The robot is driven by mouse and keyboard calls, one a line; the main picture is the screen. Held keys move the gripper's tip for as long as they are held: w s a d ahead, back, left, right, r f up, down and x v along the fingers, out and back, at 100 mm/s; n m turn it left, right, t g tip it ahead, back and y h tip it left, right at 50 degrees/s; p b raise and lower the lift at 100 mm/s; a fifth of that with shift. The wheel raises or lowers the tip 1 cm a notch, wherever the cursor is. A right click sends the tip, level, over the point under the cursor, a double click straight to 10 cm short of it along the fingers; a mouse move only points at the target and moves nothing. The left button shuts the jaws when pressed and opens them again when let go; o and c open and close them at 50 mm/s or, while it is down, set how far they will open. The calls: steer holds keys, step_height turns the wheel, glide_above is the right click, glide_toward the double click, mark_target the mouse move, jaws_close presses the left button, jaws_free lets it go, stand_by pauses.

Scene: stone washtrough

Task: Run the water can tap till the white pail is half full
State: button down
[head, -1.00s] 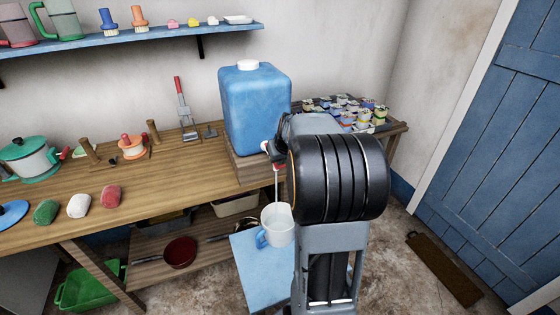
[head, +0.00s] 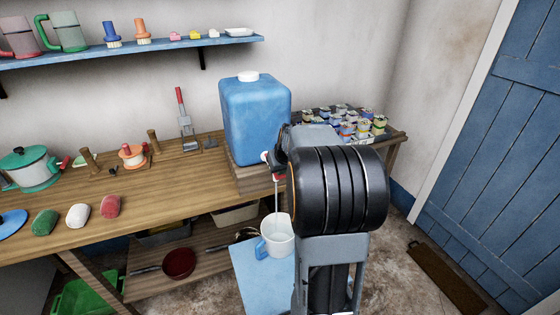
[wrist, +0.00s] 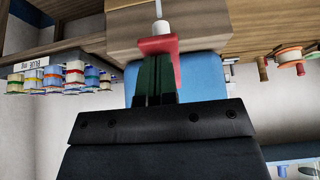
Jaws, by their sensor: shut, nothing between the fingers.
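The blue water can (head: 255,122), with a white cap, stands on a wooden block at the bench's right end. Its red tap (head: 266,157) also shows in the wrist view (wrist: 159,46), with a white spout. A thin water stream (head: 277,195) falls from the tap into the white pail (head: 279,243). The pail stands upright below on a light blue surface, its blue handle to the left. I cannot make out the water level. My gripper (wrist: 156,78) is shut and empty, its fingertips against or very near the red tap part. In the head view my arm hides the fingertips.
The wooden bench (head: 150,190) holds a green-lidded pot (head: 34,170) and coloured soap-like lumps (head: 78,215) on the left. Small spools or tins (head: 350,122) crowd the right end. A blue shelf (head: 130,50) runs above. A blue door (head: 490,150) stands right.

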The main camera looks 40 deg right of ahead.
steer(key=shift+r, duration=0.15)
stand_by(0.4)
steer(key=shift+r+p, duration=0.5)
steer(key=shift+r, duration=0.15)
steer(key=shift+r+p, duration=0.35)
steer(key=shift+r, duration=0.15)
steer(key=w+r+p+v, duration=0.1)
steer(key=w+v, duration=0.1)
steer(key=v, duration=1)
steer(key=shift+d+r, duration=0.2)
steer(key=shift+r, duration=0.25)
